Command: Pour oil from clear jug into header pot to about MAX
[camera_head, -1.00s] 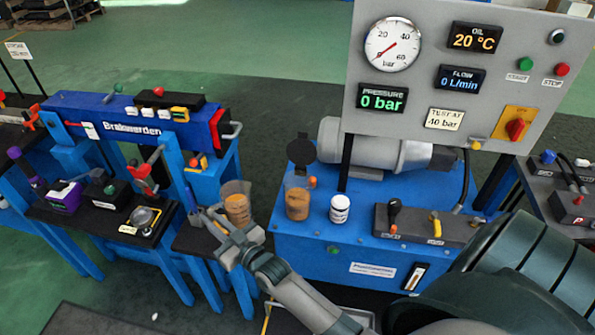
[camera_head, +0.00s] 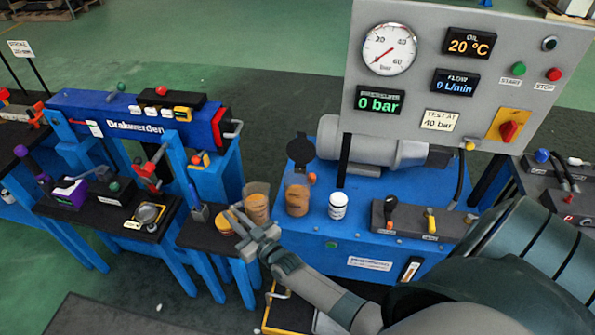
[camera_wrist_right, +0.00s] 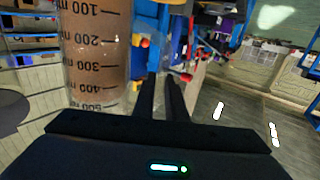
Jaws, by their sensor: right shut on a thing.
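The clear jug (camera_head: 257,206) holds brown oil with a clear band above it and looks about upright. It is just left of a brown-filled pot (camera_head: 297,201) on the blue unit, apparently the header pot, with a black round lid (camera_head: 300,153) raised behind it. The pot's MAX mark is too small to read. My right gripper (camera_head: 246,232) is shut on the jug from the front; its exact hold is hard to see. In the right wrist view the jug (camera_wrist_right: 97,55), with its ml scale, stands left of the close-set fingers (camera_wrist_right: 160,98). My left gripper is not in view.
A white bottle (camera_head: 338,206) stands right of the pot. A round orange thing (camera_head: 229,222) is beside my gripper over the black stand (camera_head: 200,232). The gauge panel (camera_head: 465,70) rises behind. A valve block (camera_head: 420,222) is further right.

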